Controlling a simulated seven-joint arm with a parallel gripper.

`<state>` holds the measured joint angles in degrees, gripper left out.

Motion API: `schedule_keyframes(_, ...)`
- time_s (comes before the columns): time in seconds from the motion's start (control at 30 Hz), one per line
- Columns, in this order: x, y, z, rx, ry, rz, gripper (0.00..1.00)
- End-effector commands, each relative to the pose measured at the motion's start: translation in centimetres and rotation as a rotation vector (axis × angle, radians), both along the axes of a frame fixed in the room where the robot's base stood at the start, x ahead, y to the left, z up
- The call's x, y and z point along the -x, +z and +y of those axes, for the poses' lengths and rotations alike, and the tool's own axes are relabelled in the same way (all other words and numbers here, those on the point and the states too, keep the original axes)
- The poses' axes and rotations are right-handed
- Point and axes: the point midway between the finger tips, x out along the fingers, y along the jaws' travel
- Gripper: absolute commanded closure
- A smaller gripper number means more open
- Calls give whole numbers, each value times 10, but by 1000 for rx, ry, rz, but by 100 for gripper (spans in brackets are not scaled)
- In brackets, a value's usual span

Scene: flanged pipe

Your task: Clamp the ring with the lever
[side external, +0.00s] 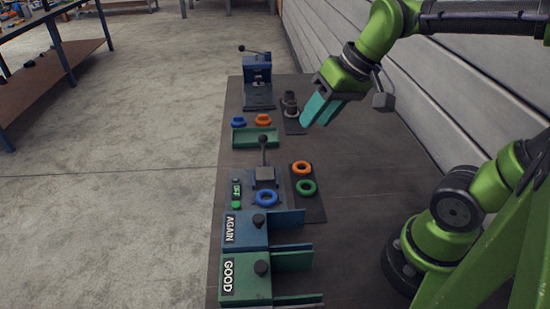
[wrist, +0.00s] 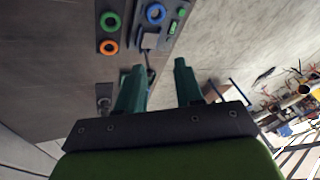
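The blue ring (side external: 266,198) lies flat on the clamp station, in front of the grey clamp block (side external: 264,176). The lever (side external: 263,150) rises from the block, standing nearly upright with a black knob on top. In the wrist view the blue ring (wrist: 155,13) and clamp block (wrist: 149,40) show at the top, with the lever partly visible below. My gripper (side external: 314,110) is raised above the table, to the right of and behind the lever. Its teal fingers (wrist: 156,72) are apart and empty in the wrist view.
An orange ring (side external: 301,168) and a green ring (side external: 306,187) lie on a dark plate. AGAIN (side external: 250,232) and GOOD (side external: 247,274) boxes are in front.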

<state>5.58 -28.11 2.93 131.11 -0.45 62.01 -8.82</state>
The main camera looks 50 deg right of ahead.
Motion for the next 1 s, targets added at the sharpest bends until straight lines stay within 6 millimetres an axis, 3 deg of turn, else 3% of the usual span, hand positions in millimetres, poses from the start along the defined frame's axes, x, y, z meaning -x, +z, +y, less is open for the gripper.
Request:
schedule_keyframes(0.03, -12, -1, -1, -6, 12, 49, 72)
schedule_keyframes(0.23, -54, -7, -5, -65, 85, 210, 100)
schedule_keyframes(0.67, -142, -47, -34, -376, 246, 445, 100)
schedule_keyframes(1.0, -194, -96, -86, -758, 334, 457, 100)
